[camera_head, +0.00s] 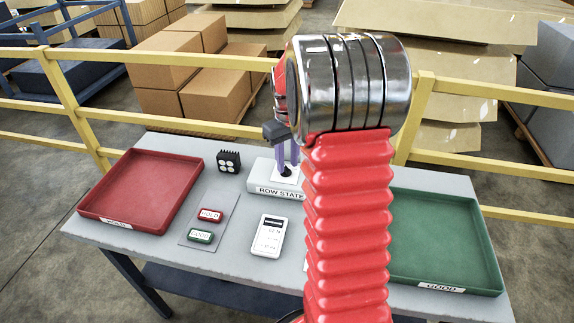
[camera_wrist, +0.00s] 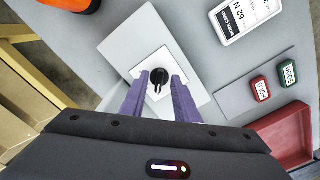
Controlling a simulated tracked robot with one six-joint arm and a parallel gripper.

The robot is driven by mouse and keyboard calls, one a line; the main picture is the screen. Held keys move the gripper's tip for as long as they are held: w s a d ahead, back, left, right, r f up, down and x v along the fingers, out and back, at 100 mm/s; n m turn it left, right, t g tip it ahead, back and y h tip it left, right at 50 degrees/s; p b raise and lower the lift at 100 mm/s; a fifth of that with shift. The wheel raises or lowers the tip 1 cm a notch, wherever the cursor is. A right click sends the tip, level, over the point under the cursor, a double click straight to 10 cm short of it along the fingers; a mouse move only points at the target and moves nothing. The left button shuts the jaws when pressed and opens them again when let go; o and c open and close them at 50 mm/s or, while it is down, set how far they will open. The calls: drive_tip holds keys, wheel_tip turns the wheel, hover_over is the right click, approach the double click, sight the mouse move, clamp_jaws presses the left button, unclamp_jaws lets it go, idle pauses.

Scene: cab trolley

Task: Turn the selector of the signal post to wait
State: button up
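The selector is a black knob (camera_wrist: 158,76) with a pointer, on a white plate (camera_wrist: 136,68) of a light grey box. In the head view the box (camera_head: 262,182) is labelled ROW STATE, and the knob (camera_head: 286,172) shows small below my fingers. My gripper (camera_head: 287,155) points down at it with purple fingers. In the wrist view my gripper (camera_wrist: 158,80) is open, one finger on each side of the knob, with gaps visible. The pointer aims toward the gripper body in that view. I cannot read any position marks. My arm hides the box's right side.
On the grey table (camera_head: 225,250) are a red HOLD tray (camera_head: 150,225), a green GOOD tray (camera_head: 440,280), a black block (camera_head: 229,161), HOLD (camera_head: 210,215) and GOOD (camera_head: 201,236) buttons and a white meter (camera_head: 270,235). An orange object (camera_wrist: 75,4) is partly visible. A yellow rail (camera_head: 180,55) runs behind.

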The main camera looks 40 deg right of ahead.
sight(287, 169)
wheel_tip(287, 169, up, 12)
idle(0.4)
drive_tip(key=shift+f, duration=0.1)
idle(0.4)
drive_tip(key=s+a+r+t, duration=0.1)
drive_tip(key=s+a+r, duration=0.25)
drive_tip(key=a, duration=0.35)
drive_tip(key=s+a+r+t, duration=0.2)
drive_tip(key=s+a, duration=0.2)
drive_tip(key=a, duration=0.4)
drive_tip(key=s+a+f+t, duration=0.2)
drive_tip(key=s+a+f, duration=0.2)
drive_tip(key=s+a, duration=0.6)
drive_tip(key=s, duration=0.3)
drive_tip(key=shift+a+t, duration=0.3)
drive_tip(key=shift+d, duration=0.15)
